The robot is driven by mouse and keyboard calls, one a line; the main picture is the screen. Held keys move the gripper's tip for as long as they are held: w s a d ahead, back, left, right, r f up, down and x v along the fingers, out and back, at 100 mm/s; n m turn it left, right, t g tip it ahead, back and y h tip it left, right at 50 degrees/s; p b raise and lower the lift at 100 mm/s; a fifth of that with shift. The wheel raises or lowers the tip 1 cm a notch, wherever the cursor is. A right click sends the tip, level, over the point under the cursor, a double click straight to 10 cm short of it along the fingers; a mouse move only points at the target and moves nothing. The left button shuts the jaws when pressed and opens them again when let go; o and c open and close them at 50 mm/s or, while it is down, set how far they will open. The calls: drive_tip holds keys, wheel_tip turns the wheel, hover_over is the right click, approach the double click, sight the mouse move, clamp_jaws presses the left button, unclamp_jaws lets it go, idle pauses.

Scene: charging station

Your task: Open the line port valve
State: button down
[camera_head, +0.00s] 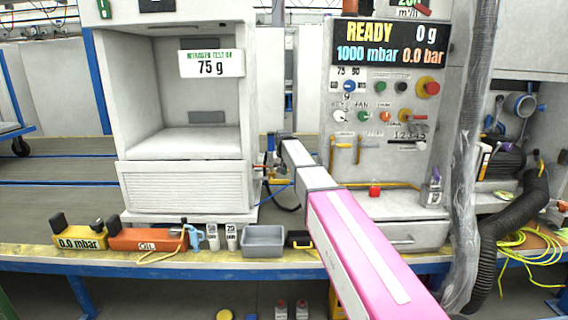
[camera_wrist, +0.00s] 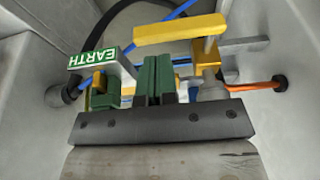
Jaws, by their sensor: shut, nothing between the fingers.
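A valve with a yellow bar handle (camera_wrist: 180,33) on a brass-coloured body (camera_wrist: 207,52) is at the top right of the wrist view. The handle lies nearly level across the picture, and an orange line runs off to its right. No label on it is readable, so I cannot tell for sure that it is the line port valve. My gripper (camera_wrist: 157,68) is shut and empty, just below the handle in the picture; whether it touches is unclear. In the head view my pink and grey arm reaches to the gap beside the white cabinet (camera_head: 185,188), where small fittings (camera_head: 274,172) are partly hidden.
A green EARTH tag (camera_wrist: 94,59) and a blue hose (camera_wrist: 180,9) are close by in the wrist view, between grey walls. In the head view, a control panel (camera_head: 385,115) stands right of the gap. A grey tray (camera_head: 263,252) and an orange box (camera_head: 148,240) line the bench front.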

sight(288, 180)
drive_tip(key=shift+f, duration=1.05)
drive_tip(key=shift+d+f+y, duration=0.15)
drive_tip(key=shift+f+y, duration=0.1)
drive_tip(key=shift+y, duration=0.25)
drive_tip(key=shift+d+f+y, duration=0.25)
drive_tip(key=shift+f+y, duration=0.15)
drive_tip(key=shift+y, duration=0.2)
wheel_tip(288, 180, down, 2)
drive_tip(key=y, duration=0.2)
drive_tip(key=m+y, duration=0.1)
drive_tip(key=shift+d+f+y, duration=0.15)
drive_tip(key=shift+y, duration=0.25)
drive_tip(key=a+f, duration=0.3)
drive_tip(key=f, duration=0.2)
drive_tip(key=shift+f, duration=0.4)
drive_tip(key=shift+a+f, duration=0.1)
drive_tip(key=shift+a, duration=0.05)
